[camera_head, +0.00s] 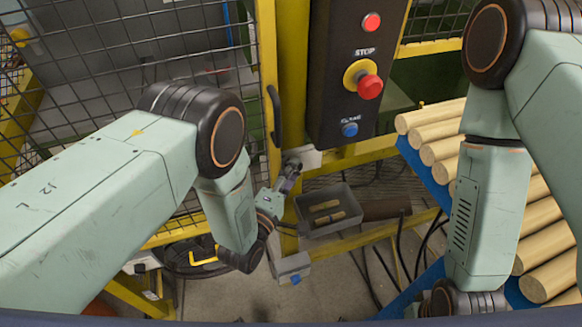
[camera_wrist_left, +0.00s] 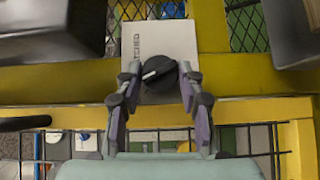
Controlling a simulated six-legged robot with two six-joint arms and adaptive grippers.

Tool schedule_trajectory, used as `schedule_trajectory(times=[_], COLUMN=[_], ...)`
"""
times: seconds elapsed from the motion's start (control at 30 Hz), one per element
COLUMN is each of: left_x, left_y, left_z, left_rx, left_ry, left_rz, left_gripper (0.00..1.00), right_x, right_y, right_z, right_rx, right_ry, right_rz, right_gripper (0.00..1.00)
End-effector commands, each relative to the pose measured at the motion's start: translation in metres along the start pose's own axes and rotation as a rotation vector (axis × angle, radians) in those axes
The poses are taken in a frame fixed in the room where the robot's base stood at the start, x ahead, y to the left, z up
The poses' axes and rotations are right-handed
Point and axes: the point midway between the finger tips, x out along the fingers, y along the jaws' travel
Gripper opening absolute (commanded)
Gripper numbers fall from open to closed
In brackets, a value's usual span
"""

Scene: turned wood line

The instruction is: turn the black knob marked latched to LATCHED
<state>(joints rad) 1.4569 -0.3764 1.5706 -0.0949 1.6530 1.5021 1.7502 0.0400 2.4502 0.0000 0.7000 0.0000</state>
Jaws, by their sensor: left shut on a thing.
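The black knob (camera_wrist_left: 158,78) sits on a pale plate (camera_wrist_left: 160,42) fixed to a yellow beam, with a white pointer line slanting up to the right. Part of a word ending in "TCHED" shows sideways at the plate's left edge. My left gripper (camera_wrist_left: 154,88) is around the knob in the left wrist view, its fingers on either side and shut on it. In the head view my left gripper (camera_head: 288,178) is at the pale box beside the yellow post, and the knob is hidden there. My right arm shows at the right, but its gripper is out of view.
A black control box (camera_head: 345,80) with a red stop button (camera_head: 370,87) and a blue button (camera_head: 350,129) hangs above the gripper. A grey tray (camera_head: 318,228) with wooden pieces is just below right. Mesh fencing (camera_head: 100,60) is at left; turned wood rods (camera_head: 430,133) lie at right.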

Motion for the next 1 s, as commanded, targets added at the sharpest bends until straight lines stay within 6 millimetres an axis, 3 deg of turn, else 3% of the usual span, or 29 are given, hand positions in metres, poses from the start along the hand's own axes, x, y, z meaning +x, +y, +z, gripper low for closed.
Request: schedule_trajectory(times=[0.33,0.37,0.6,1.0], left_x=[0.0003,0.0003,0.0002,-0.005], left_y=[-0.0001,-0.0001,-0.0001,-0.0008], left_z=[0.0022,0.0022,0.0013,0.0004], left_rx=[0.009,0.009,0.008,0.008], left_ry=[-0.006,-0.006,-0.004,-0.002], left_rz=[-0.006,-0.006,-0.006,-0.008], left_gripper=[0.07,0.39,0.59,0.61], right_x=[-0.0005,-0.0005,-0.0005,-0.0006], right_y=[0.0,0.0,0.0,0.0], right_z=[0.0,0.0,0.0001,0.0001], right_rx=[0.0,0.0,0.0,0.0], right_ry=[0.0,0.0,0.0,0.0], right_rz=[0.0,0.0,0.0,0.0], right_gripper=[0.0,0.0,0.0,0.0])
